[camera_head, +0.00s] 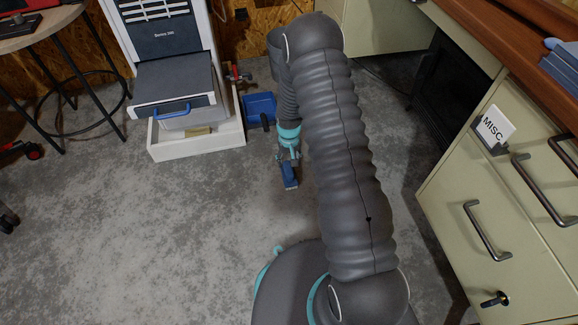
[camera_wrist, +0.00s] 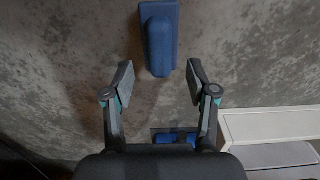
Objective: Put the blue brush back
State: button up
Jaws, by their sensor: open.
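The blue brush (camera_head: 290,179) lies on the grey floor in front of my arm. In the wrist view the brush (camera_wrist: 160,40) is at the top, its narrow handle end pointing towards my gripper. My gripper (camera_wrist: 160,76) is open and empty, with one finger to each side of that handle end. In the head view my gripper (camera_head: 288,158) points down just above the brush, hiding part of it. I cannot tell the exact gap between fingers and handle.
A blue dustpan (camera_head: 258,106) lies on the floor behind the gripper. A white cabinet with an open drawer (camera_head: 196,147) stands to its left. Beige drawers (camera_head: 450,205) stand at the right. A round stool (camera_head: 35,38) is at far left. The front floor is clear.

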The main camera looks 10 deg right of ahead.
jog(key=s+r+t, duration=0.1)
jog(key=s+r, duration=0.2)
jog(key=r, duration=1.4)
jog(key=s+r+t, duration=0.1)
jog(key=s+r, duration=0.3)
jog(key=r, duration=1.2)
jog(key=s+r+t, duration=0.1)
jog(key=s+r, duration=0.6)
jog(key=s, duration=0.4)
jog(key=s+r+t, duration=0.2)
jog(key=s+r, duration=0.6)
jog(key=s, duration=0.4)
jog(key=shift+s+t, duration=0.15)
jog(key=shift+t, duration=0.15)
